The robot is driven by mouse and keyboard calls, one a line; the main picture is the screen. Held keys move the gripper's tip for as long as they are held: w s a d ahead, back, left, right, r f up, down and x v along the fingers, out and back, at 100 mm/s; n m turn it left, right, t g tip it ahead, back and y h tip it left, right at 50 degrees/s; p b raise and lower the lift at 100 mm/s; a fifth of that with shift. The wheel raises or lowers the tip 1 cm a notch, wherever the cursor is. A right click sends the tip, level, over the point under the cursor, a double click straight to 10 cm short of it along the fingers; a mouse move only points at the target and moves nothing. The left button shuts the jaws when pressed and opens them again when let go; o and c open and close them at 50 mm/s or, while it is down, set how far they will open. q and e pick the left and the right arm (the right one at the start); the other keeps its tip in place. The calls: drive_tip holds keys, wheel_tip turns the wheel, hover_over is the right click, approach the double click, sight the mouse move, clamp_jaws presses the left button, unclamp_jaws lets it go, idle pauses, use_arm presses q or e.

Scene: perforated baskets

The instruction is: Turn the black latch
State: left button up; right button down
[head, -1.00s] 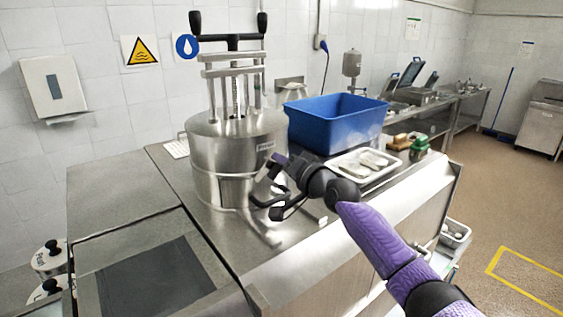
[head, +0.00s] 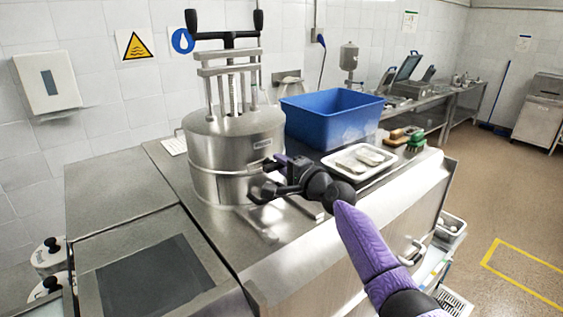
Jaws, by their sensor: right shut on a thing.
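A round steel vessel (head: 222,150) stands on the steel counter, with a black-handled T-bar (head: 228,38) above its lid. My right gripper (head: 266,180), dark with purple parts, is at the front right side of the vessel, below its small label. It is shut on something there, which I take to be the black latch. The latch is dark like the fingers and mostly hidden by them, so its angle cannot be told. My left gripper is not in view.
A blue bin (head: 333,122) stands right of the vessel. A white tray (head: 358,162) with pale items lies in front of it, beside brushes (head: 412,140). The counter (head: 115,190) left of the vessel is clear. Yellow tape marks the floor at right.

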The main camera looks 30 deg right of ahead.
idle(0.5)
drive_tip(key=c, duration=0.6)
unclamp_jaws()
drive_tip(key=s, duration=1)
drive_tip(key=shift+d, duration=0.4)
